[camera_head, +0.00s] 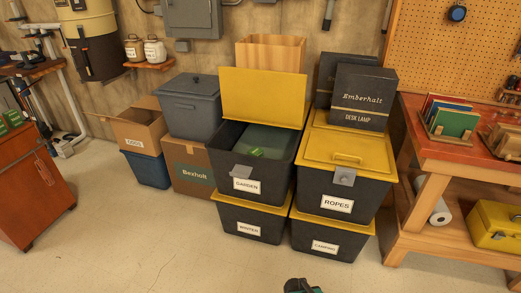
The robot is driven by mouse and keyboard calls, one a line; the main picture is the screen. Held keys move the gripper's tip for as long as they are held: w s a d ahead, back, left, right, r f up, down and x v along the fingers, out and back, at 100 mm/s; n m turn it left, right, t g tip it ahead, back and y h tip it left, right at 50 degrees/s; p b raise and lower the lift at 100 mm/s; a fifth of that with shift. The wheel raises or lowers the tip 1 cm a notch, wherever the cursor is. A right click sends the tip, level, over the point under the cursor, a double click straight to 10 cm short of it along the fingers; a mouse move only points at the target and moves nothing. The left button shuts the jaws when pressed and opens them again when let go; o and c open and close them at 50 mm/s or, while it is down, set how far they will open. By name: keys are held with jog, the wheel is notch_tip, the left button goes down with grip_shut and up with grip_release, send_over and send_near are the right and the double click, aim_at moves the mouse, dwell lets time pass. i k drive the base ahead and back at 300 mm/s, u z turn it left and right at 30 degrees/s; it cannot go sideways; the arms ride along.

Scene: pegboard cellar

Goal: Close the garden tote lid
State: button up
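The garden tote (229,187) is a dark bin with a white GARDEN label and a grey latch on its front. It sits on top of the tote labelled WINTER (250,230). Its yellow lid (262,96) stands open, raised upright along the back edge. Inside lies a grey-green item (270,139) with a bright green patch, and it seems to be below the rim. A small dark and teal part of mine shows at the bottom edge, well in front of the totes. My gripper's fingers are not visible.
To the right, the ROPES tote (313,190) has its yellow lid shut, with Desk Lamp boxes (362,97) behind. A grey bin (189,107) on a Boxholt carton (190,174) stands left. An orange workbench (412,120) is at right. The floor (170,240) in front is clear.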

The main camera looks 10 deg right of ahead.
aim_at(260, 97)
jog(key=i, duration=0.85)
jog(key=z, duration=0.35)
jog(key=k, duration=0.2)
jog(key=u, duration=3.25)
